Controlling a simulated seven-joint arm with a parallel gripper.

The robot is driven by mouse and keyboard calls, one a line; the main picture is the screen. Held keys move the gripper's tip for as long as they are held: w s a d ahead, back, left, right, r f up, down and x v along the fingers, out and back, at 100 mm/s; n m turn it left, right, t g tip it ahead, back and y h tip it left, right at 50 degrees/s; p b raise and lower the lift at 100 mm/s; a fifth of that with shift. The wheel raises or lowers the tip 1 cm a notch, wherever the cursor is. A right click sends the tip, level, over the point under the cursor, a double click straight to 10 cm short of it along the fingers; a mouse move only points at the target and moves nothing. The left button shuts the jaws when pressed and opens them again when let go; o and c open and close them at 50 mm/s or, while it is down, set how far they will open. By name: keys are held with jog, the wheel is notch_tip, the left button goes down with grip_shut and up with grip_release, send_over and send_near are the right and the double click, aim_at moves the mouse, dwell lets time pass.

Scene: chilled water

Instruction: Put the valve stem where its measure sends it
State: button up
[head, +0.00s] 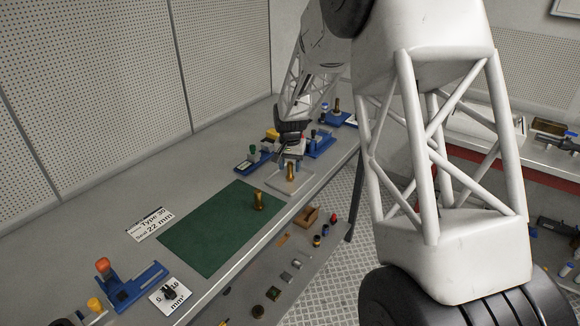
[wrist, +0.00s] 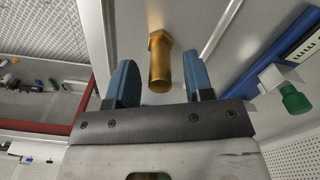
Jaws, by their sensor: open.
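A brass piece with a wider head (head: 258,201) stands upright on the green mat (head: 200,238). A second brass piece (head: 291,176) is on a pale tray (head: 308,184) under my gripper (head: 291,160). The wrist view shows a brass piece with a hexagonal head and round shank (wrist: 160,62) between the open blue fingers of my gripper (wrist: 160,85), over a light surface. Whether the fingers touch it cannot be told. I cannot tell which brass piece is the valve stem. A card (head: 150,225) reads "Type 30" and "22 mm"; another card (head: 165,302) is partly covered by a black object.
A blue fixture with a green knob (head: 251,161) stands left of my gripper; another blue fixture (head: 322,142) stands behind it. A blue fixture with an orange-red handle (head: 135,287) is at the near left. Several small parts lie on a lower shelf (head: 268,275).

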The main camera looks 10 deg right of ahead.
aim_at(290, 163)
notch_tip(290, 163, up, 12)
dwell(0.6)
jog(key=shift+f, duration=0.1)
dwell(0.4)
jog(key=s+d+r+n, duration=0.1)
jog(key=s+r, duration=0.3)
jog(key=s, duration=0.5)
jog(key=s+r+t, duration=0.1)
jog(key=s+r, duration=0.2)
jog(key=s, duration=0.5)
jog(key=s+d+r+n, duration=0.1)
jog(key=s+r, duration=0.3)
jog(key=s, duration=0.5)
jog(key=s+f+n, duration=0.1)
jog(key=s, duration=1.1)
jog(key=s+d+f+n+t, duration=0.1)
jog(key=s+f, duration=0.1)
jog(key=s, duration=0.9)
jog(key=shift+s+f+t, duration=0.3)
jog(key=shift+s, duration=0.1)
jog(key=shift+d, duration=0.1)
